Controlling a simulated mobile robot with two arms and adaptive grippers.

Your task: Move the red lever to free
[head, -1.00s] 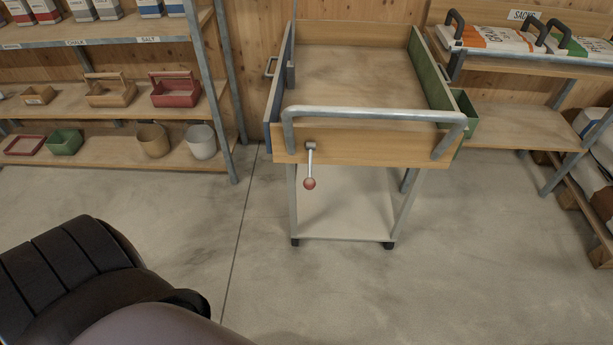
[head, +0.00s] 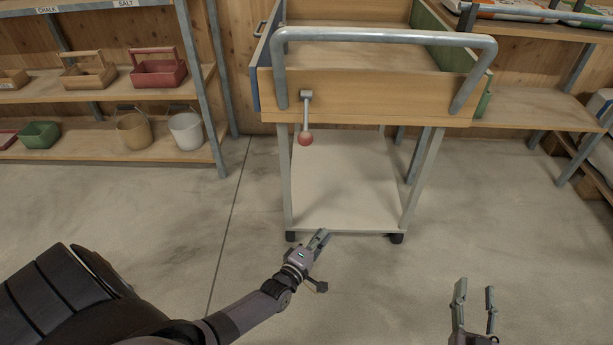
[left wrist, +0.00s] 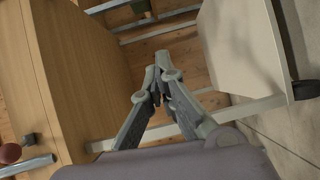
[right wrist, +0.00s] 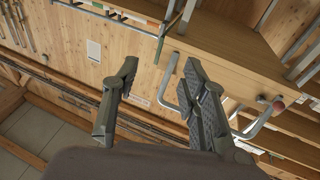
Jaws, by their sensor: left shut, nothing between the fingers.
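The lever with a red ball knob (head: 305,139) hangs straight down from its pivot on the front board of the wooden trolley (head: 370,97). The red knob also shows at the left edge of the left wrist view (left wrist: 9,153) and at the right of the right wrist view (right wrist: 279,106). My left gripper (head: 322,236) is shut and empty, below the lever and in front of the trolley's lower shelf. Its fingertips meet in the left wrist view (left wrist: 158,75). My right gripper (head: 475,290) is open and empty, low at the right, apart from the trolley.
A grey push handle (head: 385,35) sticks out from the trolley's front above the lever. A shelf rack (head: 110,90) with baskets and buckets stands at the left. A shelf with sacks (head: 540,100) is at the right. The concrete floor before the trolley is clear.

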